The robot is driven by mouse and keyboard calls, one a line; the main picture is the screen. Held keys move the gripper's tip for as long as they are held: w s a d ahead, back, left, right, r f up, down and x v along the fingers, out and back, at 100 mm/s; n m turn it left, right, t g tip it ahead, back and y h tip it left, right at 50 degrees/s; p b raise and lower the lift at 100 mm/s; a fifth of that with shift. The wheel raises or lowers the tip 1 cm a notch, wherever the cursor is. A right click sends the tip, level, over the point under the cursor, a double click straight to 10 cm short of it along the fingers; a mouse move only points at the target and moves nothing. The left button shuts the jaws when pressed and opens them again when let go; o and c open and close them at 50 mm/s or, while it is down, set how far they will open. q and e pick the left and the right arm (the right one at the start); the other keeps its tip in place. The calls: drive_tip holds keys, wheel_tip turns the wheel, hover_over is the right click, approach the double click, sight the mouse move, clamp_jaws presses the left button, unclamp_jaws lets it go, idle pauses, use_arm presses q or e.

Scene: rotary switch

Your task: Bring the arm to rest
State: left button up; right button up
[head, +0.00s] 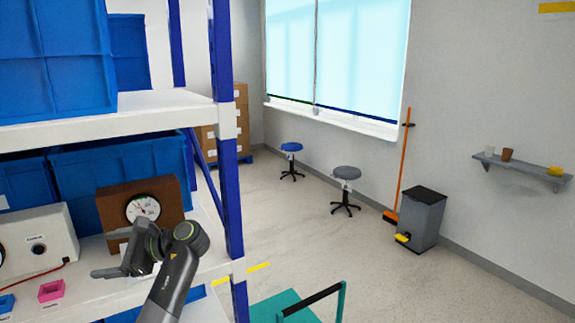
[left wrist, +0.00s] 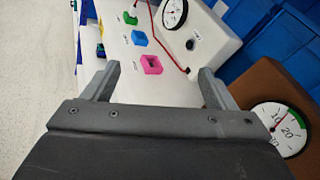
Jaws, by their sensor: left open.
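My left gripper (head: 100,273) is in front of the shelf in the head view, with its arm coming up from below. In the left wrist view its two fingers (left wrist: 158,74) stand apart with nothing between them. A white box (head: 58,232) with a small dark rotary knob (head: 38,249) stands on the shelf, left of the gripper. The knob also shows in the left wrist view (left wrist: 190,44), beyond the fingers. A brown box with a round dial (head: 142,208) stands behind the gripper, partly hidden by my arm. My right gripper is not in view.
A pink block (head: 51,291) lies on the shelf board; blue (left wrist: 139,38) and green (left wrist: 130,18) blocks lie near it. A red cable (left wrist: 169,42) runs from the white box. A blue shelf post (head: 226,150) stands right of my arm. Open floor (head: 290,235) lies beyond.

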use_arm(q)
drive_tip(key=s+f+n+t+h, duration=0.2)
drive_tip(key=s+f+n+h, duration=0.15)
drive_tip(key=s+f, duration=0.65)
drive_tip(key=s+f+n+t+h, duration=0.15)
drive_tip(key=s+f+h, duration=0.35)
drive_tip(key=f, duration=0.9)
drive_tip(key=s+d+f+n+h, duration=0.1)
drive_tip(key=s+d+n+h, duration=0.25)
drive_tip(key=s, duration=0.85)
drive_tip(key=s+d+f+n+h, duration=0.15)
drive_tip(key=s+d+n, duration=0.35)
drive_tip(key=s, duration=0.6)
wheel_tip(320, 180, down, 27)
drive_tip(key=a+b, duration=0.1)
drive_tip(key=a, duration=0.1)
drive_tip(key=s+d+f+g+h+b, duration=0.1)
drive_tip(key=s+d+f, duration=0.1)
drive_tip(key=s+f, duration=1.3)
drive_tip(key=shift+s+f+g, duration=0.25)
drive_tip(key=shift+f+g, duration=0.1)
drive_tip(key=shift+f, duration=0.1)
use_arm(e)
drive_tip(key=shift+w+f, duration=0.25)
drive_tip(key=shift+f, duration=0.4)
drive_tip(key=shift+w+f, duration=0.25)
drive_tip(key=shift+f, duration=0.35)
